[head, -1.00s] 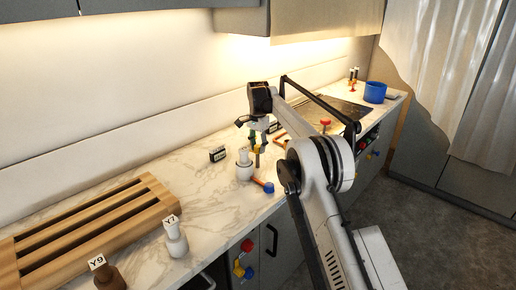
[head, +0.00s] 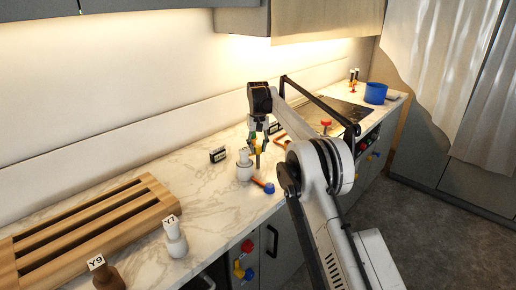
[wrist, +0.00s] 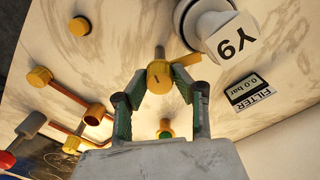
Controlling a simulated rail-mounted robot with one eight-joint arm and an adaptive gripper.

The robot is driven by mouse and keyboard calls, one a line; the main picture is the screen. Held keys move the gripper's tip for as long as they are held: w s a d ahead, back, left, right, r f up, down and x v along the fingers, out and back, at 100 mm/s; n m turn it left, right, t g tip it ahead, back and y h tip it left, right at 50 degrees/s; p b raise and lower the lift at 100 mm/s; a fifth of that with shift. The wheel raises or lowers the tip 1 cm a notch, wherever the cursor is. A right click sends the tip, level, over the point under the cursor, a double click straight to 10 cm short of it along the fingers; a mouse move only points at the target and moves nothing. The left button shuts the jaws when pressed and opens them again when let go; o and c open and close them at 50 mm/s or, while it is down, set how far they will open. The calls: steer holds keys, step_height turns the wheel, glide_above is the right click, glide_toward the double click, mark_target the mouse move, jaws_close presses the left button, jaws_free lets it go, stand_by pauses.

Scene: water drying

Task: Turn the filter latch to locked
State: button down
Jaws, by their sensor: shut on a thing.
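The filter latch is a yellow round knob (wrist: 160,77) with a short yellow lever on its upper right, on a grey stem, in the wrist view. My gripper (wrist: 160,92) is shut on the knob, with one green-padded finger on each side. In the head view my gripper (head: 258,145) points down at the latch, which is largely hidden there. A small display (wrist: 249,90) reading FILTER and 0.0 bar lies to the right of the knob in the wrist view; a dark display box (head: 217,155) also shows in the head view.
A white labelled vessel (head: 244,168) stands close to the latch. An orange rod with a blue end (head: 268,187) lies in front. Pipes with yellow fittings (wrist: 62,128) are to the left in the wrist view. A wooden rack (head: 95,235) and a white bottle (head: 175,240) stand left.

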mark_target(258, 146)
steer(key=shift+n, duration=2)
steer(key=c, duration=1.4)
jaws_free()
steer(key=shift+r, duration=3.8)
